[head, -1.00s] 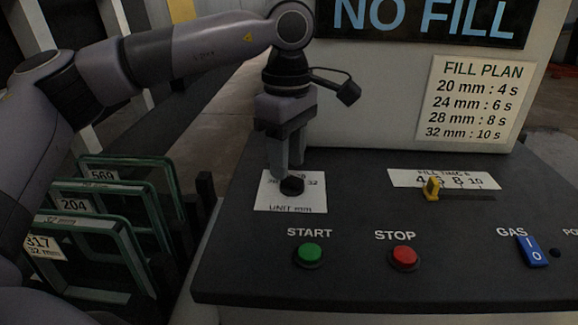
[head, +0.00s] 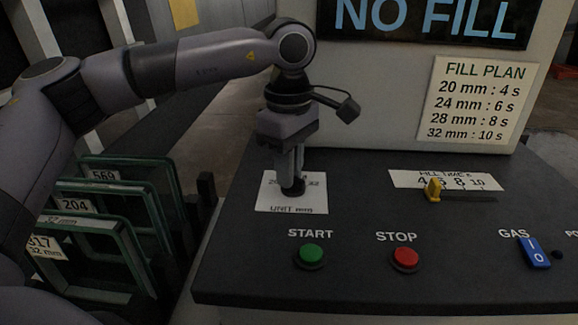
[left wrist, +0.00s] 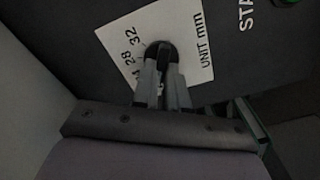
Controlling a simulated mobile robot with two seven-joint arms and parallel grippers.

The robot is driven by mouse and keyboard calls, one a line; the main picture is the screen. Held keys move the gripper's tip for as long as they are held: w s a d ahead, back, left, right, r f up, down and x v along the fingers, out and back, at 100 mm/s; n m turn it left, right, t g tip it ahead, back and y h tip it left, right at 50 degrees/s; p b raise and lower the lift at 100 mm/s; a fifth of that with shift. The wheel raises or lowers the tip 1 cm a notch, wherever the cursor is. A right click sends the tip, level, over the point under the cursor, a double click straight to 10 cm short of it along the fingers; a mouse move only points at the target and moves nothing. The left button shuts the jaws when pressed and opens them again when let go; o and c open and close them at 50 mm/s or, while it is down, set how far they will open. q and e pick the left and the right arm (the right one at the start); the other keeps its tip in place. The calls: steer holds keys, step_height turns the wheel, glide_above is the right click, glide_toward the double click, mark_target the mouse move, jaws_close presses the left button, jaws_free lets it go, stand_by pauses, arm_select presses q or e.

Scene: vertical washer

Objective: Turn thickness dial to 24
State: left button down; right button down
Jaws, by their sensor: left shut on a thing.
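The thickness dial (head: 293,188) is a small black knob on a white label (head: 270,203) on the dark console, left of the fill-time slider. My left gripper (head: 290,178) points down and is shut on the dial. In the left wrist view the fingers (left wrist: 163,92) grip the dial (left wrist: 161,52); the label shows 28 and 32, and a number partly hidden by the gripper. The dial's pointer setting cannot be read clearly. My right gripper is not in view.
The console has a green START button (head: 311,255), a red STOP button (head: 405,258), a blue GAS switch (head: 534,253) and a yellow slider (head: 433,190). A fill plan sign (head: 474,99) is behind. Framed glass panes (head: 95,227) stand at the left.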

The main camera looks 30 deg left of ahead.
arm_select(q)
steer(key=m+p, duration=0.1)
steer(key=m, duration=0.3)
steer(key=shift+w, duration=0.1)
steer(key=shift+w+d+m, duration=0.1)
steer(key=shift+m, duration=1.5)
steer(key=c, duration=1.2)
jaws_free()
steer(key=shift+o, duration=0.2)
